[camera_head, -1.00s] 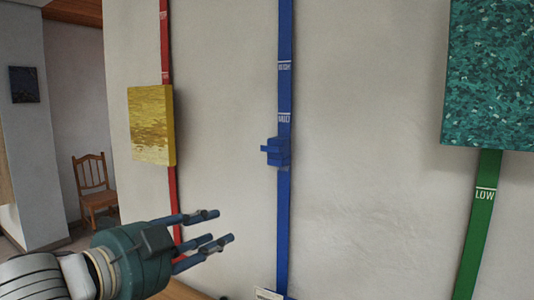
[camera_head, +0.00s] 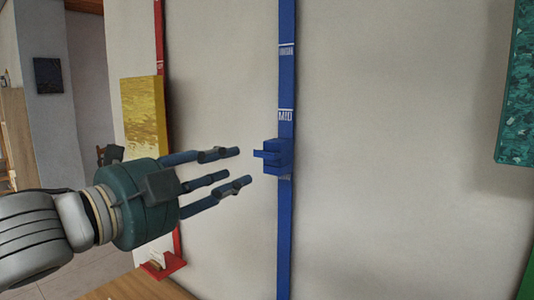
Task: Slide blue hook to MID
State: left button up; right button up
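The blue hook (camera_head: 276,157) is a small block with a peg that points left. It sits on the vertical blue strip (camera_head: 286,230) on the wall, a little below the white MID label (camera_head: 286,116). My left gripper (camera_head: 236,168) comes in from the left with its fingers spread and nothing between them. Its fingertips point at the hook and appear a short way left of it; the exact depth gap cannot be told. My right gripper is not in view.
A yellow picture (camera_head: 143,118) hangs on a red strip (camera_head: 159,45) at left, with a red bracket (camera_head: 163,265) low down. A teal picture (camera_head: 518,90) is at the right edge. A wooden surface (camera_head: 135,287) lies below.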

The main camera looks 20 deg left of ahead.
aim_at(264, 158)
pick_arm(q)
jog(key=x, duration=0.2)
jog(key=p+x, duration=0.1)
jog(key=x, duration=0.1)
jog(key=shift+w+d+r+p, duration=0.1)
jog(key=shift+d+r+p, duration=0.05)
jog(key=shift+r+p, duration=0.15)
jog(key=x, duration=0.3)
jog(key=shift+f+p, duration=0.25)
jog(key=shift+p, duration=0.1)
jog(key=shift+x, duration=0.8)
jog(key=shift+f, duration=0.1)
jog(key=shift+c, duration=0.2)
grip_shut()
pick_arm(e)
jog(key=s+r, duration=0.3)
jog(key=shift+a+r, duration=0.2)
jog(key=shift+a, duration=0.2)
